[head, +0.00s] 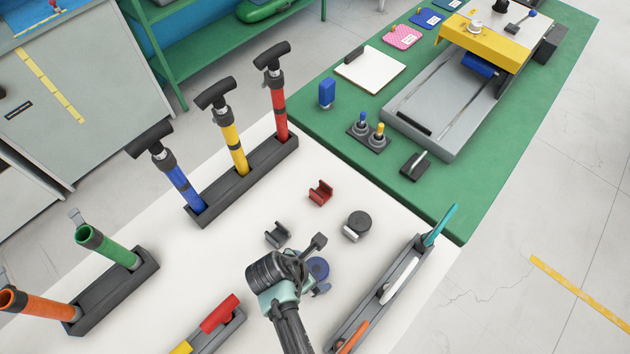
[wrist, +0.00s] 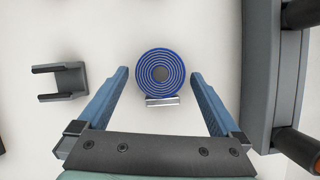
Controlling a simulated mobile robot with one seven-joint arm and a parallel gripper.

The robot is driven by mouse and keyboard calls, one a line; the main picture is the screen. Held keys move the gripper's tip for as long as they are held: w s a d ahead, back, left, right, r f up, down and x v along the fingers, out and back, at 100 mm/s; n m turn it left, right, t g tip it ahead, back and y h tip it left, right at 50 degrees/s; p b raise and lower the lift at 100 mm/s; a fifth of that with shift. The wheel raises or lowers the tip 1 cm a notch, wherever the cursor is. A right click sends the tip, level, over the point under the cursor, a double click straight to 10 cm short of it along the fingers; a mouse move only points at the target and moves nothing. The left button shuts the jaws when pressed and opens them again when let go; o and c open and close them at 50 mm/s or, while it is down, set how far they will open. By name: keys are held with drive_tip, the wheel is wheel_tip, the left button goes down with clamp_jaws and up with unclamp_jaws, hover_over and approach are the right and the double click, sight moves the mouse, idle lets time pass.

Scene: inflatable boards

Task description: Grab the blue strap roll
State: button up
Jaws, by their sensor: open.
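The blue strap roll (wrist: 160,73) is a round disc of blue and dark rings with a dark centre. In the wrist view it lies on the white table with a small silver piece (wrist: 162,101) at its near edge. My gripper (wrist: 160,75) is open, with one blue finger on each side of the roll and a gap to both. In the head view my gripper (head: 321,275) is over the roll (head: 317,267), which is partly hidden by my wrist. I cannot tell the height of the fingers over the table.
A dark U-shaped clip (wrist: 61,82) lies left of the roll and a grey tool rack (wrist: 270,75) stands close on the right. A red clip (head: 320,193) and a dark strap roll (head: 357,224) lie farther back. Upright pumps stand in a dark rack (head: 245,178).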

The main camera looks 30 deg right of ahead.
drive_tip(key=shift+d+f, duration=0.1)
drive_tip(key=shift+f, duration=0.1)
drive_tip(key=shift+c, duration=0.3)
drive_tip(key=c, duration=1.2)
drive_tip(key=shift+c, duration=0.5)
drive_tip(key=shift+r, duration=0.1)
